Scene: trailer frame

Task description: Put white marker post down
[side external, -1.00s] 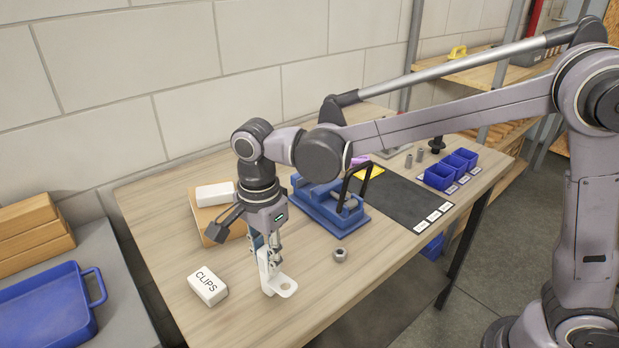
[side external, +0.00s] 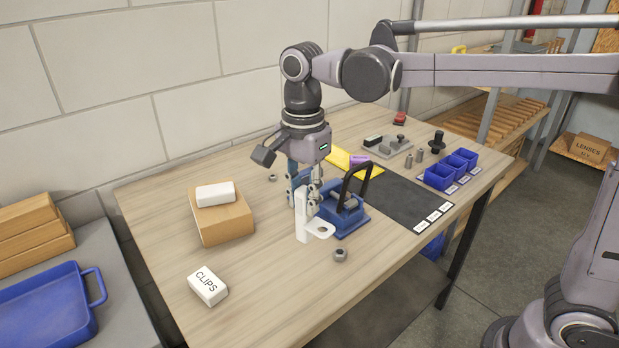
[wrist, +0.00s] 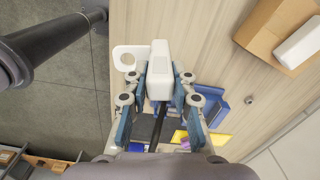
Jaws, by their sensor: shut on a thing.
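The white marker post (side external: 301,218) is an upright white block with a flat tab that has a round hole. My gripper (side external: 304,192) is shut on its upper part, one finger on each side. In the wrist view the post (wrist: 159,70) sits between the fingertips of my gripper (wrist: 159,85), with the holed tab (wrist: 128,57) to its left. The post is beside the blue fixture (side external: 344,214) with the black handle, close to its left side. I cannot tell whether its bottom touches the table.
A cardboard box (side external: 221,220) with a white block (side external: 215,194) on it stands left. A white CLIPS box (side external: 207,287) lies front left. A grey nut (side external: 340,255) is near the front. Blue bins (side external: 440,176) and a dark mat (side external: 400,200) are right.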

